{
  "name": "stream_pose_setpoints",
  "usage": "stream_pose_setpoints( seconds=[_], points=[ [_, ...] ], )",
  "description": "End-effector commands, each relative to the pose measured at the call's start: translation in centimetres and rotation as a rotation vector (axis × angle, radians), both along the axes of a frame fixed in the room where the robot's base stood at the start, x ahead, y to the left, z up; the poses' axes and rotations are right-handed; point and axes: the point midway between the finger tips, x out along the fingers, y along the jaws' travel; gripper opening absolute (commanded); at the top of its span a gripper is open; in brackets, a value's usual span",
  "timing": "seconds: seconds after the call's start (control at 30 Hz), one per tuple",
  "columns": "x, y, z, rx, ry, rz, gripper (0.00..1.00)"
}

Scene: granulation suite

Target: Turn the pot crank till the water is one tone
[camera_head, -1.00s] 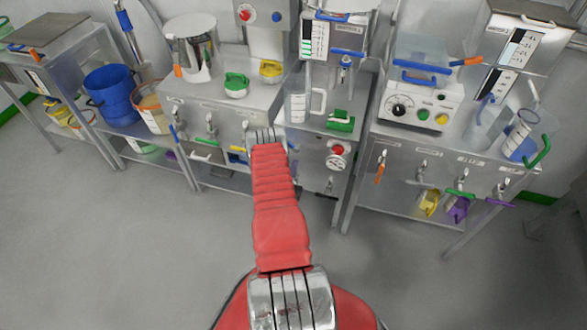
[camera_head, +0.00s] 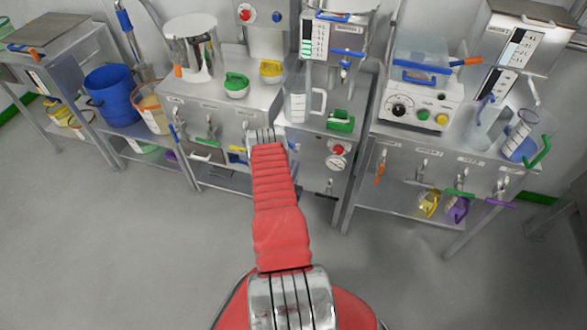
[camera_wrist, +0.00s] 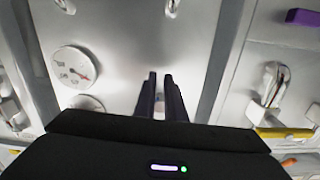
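A steel pot (camera_head: 193,52) stands at the back left of the middle bench, with a small orange part low on its side. No crank can be clearly told on it, and the water inside cannot be seen. My gripper is hidden beyond the red arm in the head view. In the wrist view my gripper (camera_wrist: 161,76) shows two dark fingers with a narrow gap between them and nothing clearly held. They point at a bare steel panel, right of two round gauges (camera_wrist: 75,67), apart from the pot.
Lidded green (camera_head: 236,86) and yellow (camera_head: 270,71) pots stand right of the steel pot. A clear jug (camera_head: 299,104) is beside a green-handled item (camera_head: 341,121). Taps (camera_head: 210,125) line the bench fronts. A blue bucket (camera_head: 111,95) is left. The foreground floor is clear.

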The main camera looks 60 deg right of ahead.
Motion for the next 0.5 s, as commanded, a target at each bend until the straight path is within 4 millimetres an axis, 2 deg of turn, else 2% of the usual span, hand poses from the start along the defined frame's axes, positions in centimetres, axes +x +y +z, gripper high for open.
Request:
stream_pose_setpoints(
  seconds=[0.03,0.33,0.5],
  points=[
    [0.0,0.0,0.0,0.0,0.0,0.0,0.14],
    [-0.01,0.0,0.0,0.0,0.0,0.0,0.35],
    [-0.01,0.0,0.0,0.0,0.0,0.0,0.36]
  ],
)
